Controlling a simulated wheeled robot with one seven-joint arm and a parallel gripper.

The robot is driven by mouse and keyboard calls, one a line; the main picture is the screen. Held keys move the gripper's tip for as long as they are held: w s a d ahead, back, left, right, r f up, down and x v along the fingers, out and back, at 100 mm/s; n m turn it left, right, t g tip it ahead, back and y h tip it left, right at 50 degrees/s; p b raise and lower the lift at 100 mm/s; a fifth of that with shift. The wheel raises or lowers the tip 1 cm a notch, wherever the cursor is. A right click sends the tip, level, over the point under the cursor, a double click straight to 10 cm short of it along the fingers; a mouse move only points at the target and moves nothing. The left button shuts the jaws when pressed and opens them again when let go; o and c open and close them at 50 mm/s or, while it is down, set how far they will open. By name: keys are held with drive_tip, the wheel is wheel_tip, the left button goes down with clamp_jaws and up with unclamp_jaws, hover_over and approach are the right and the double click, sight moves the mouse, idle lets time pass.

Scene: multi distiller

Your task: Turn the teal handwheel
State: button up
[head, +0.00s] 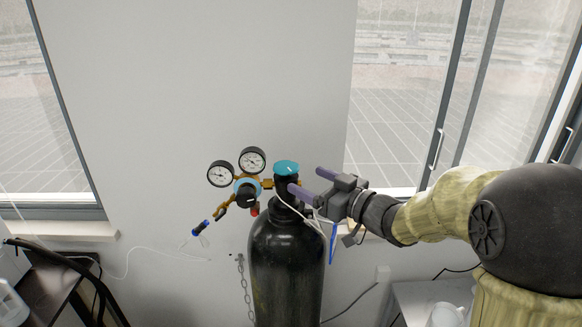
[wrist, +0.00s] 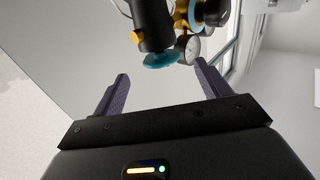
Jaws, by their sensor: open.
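The teal handwheel (head: 286,167) sits on top of the black valve of a tall black gas cylinder (head: 286,262). It also shows in the wrist view (wrist: 162,61), at the top centre, beyond the fingertips and between their lines. My gripper (head: 308,181) comes in from the right at the valve's height. In the wrist view my gripper (wrist: 160,72) is open, with its two purple fingers apart and nothing between them. In the head view one fingertip lies close to the valve body below the handwheel; I cannot tell whether it touches.
A regulator with two round gauges (head: 252,160) is attached left of the valve. A thin white cable hangs by the cylinder, and a chain (head: 244,285) hangs on the wall. A dark stand (head: 58,285) is at lower left. The wall above the handwheel is clear.

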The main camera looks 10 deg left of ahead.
sight(291, 173)
drive_tip(key=p+x, duration=0.1)
drive_tip(key=x, duration=0.5)
drive_tip(key=shift+w+a+p, duration=0.15)
drive_tip(key=shift+a+p, duration=0.15)
drive_tip(key=shift+p, duration=0.1)
drive_tip(key=shift+c, duration=0.3)
drive_tip(key=c, duration=0.8)
drive_tip(key=shift+f, duration=0.1)
